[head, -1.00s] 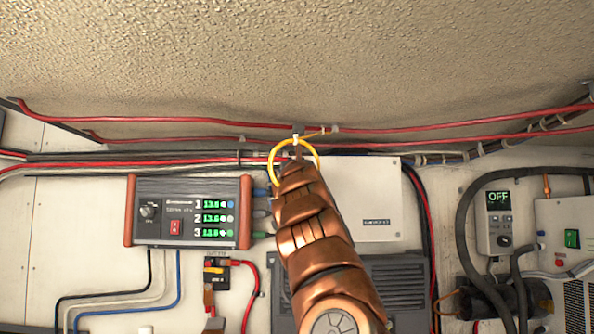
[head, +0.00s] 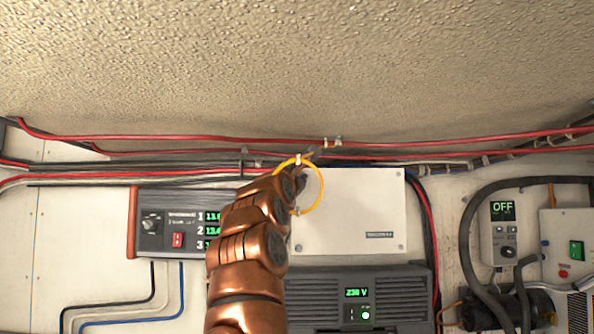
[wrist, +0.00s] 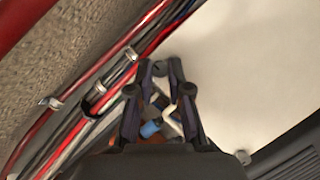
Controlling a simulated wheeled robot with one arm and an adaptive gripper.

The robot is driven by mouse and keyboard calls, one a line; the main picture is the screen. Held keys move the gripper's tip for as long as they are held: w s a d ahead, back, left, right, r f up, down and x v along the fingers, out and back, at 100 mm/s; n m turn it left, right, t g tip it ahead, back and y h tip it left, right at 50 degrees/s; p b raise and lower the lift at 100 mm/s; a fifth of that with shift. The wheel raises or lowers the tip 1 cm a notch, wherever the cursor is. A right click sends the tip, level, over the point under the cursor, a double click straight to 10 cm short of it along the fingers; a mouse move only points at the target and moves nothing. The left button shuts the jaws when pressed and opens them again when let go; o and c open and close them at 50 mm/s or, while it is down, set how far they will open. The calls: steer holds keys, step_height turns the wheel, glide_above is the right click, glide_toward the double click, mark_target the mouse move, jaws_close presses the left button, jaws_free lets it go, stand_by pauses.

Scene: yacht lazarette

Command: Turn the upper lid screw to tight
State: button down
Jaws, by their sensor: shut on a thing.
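The white box (head: 350,205) is on the wall at the middle, its flat lid facing me. Screws show at its lower left (head: 297,248) and lower right (head: 397,247) corners. My gripper (head: 298,187) is at the upper left corner of this lid. The upper lid screw there is hidden behind the fingers. In the wrist view, the dark fingers of my gripper (wrist: 160,68) close in at the lid's edge (wrist: 225,80), with their tips close together. The screw's turned position cannot be seen.
Red and black cables (head: 140,150) run just above the box. A yellow ring (head: 320,195) shows around the gripper's end. A charger (head: 165,225) is at left, partly behind my arm. An inverter (head: 400,290) reading 230 V sits below the box. A hose (head: 465,230) curves at right.

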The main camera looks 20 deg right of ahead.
steer(key=shift+m, duration=0.6)
steer(key=c, duration=1.1)
jaws_free()
steer(key=shift+a, duration=0.15)
steer(key=v, duration=1.1)
steer(key=shift+s+a, duration=0.3)
steer(key=shift+f, duration=0.1)
